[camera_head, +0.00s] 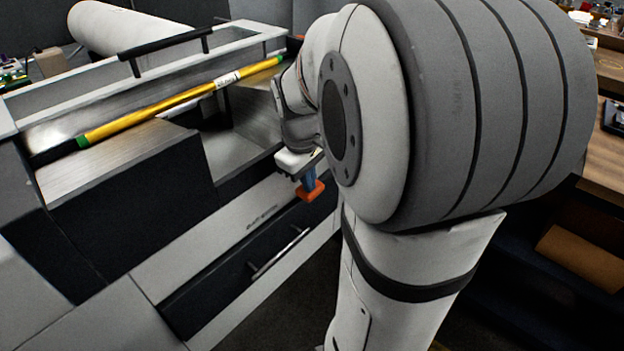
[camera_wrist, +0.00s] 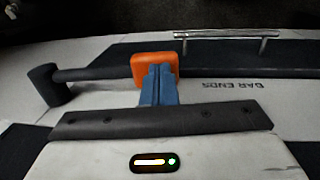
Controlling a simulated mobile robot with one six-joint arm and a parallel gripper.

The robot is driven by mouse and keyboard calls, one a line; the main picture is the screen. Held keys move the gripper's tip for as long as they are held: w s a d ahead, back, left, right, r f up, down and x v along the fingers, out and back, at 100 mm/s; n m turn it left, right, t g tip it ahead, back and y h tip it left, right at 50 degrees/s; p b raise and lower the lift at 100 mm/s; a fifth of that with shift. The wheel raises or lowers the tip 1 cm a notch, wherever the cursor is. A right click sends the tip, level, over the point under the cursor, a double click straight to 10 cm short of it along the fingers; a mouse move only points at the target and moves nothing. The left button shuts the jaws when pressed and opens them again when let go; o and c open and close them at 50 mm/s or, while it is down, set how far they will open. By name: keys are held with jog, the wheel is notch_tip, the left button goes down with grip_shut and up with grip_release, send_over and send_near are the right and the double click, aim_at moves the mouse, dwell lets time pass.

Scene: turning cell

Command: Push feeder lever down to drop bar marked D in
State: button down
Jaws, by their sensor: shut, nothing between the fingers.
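The feeder lever is a dark rod (camera_wrist: 95,73) running from a dark round pivot (camera_wrist: 47,87) to an orange end block (camera_wrist: 151,57). In the head view the orange block (camera_head: 313,192) shows at the front of the machine; its rod is hidden there. My gripper (camera_wrist: 157,72), with blue fingers, is shut and empty. It also shows in the head view (camera_head: 309,179). Its fingertips overlap the orange block and look to be at it; I cannot tell whether they press. A yellow bar (camera_head: 155,108) with green ends and a white label lies along the feeder trough. The label is too small to read.
Below the lever is a dark drawer (camera_head: 225,283) with a metal handle (camera_head: 280,252), marked "BAR ENDS" in the wrist view. A black handle (camera_head: 165,43) stands above the trough. My arm covers the middle and right of the head view. Shelving (camera_head: 604,165) is at the right.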

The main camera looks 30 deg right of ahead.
notch_tip(320, 180, up, 16)
jog(key=d+y+p, duration=0.2)
jog(key=p, duration=0.1)
jog(key=shift+g, duration=0.3)
jog(key=f, duration=0.9)
jog(key=f+b, duration=0.1)
jog(key=f, duration=0.3)
jog(key=shift+w+a+f, duration=0.25)
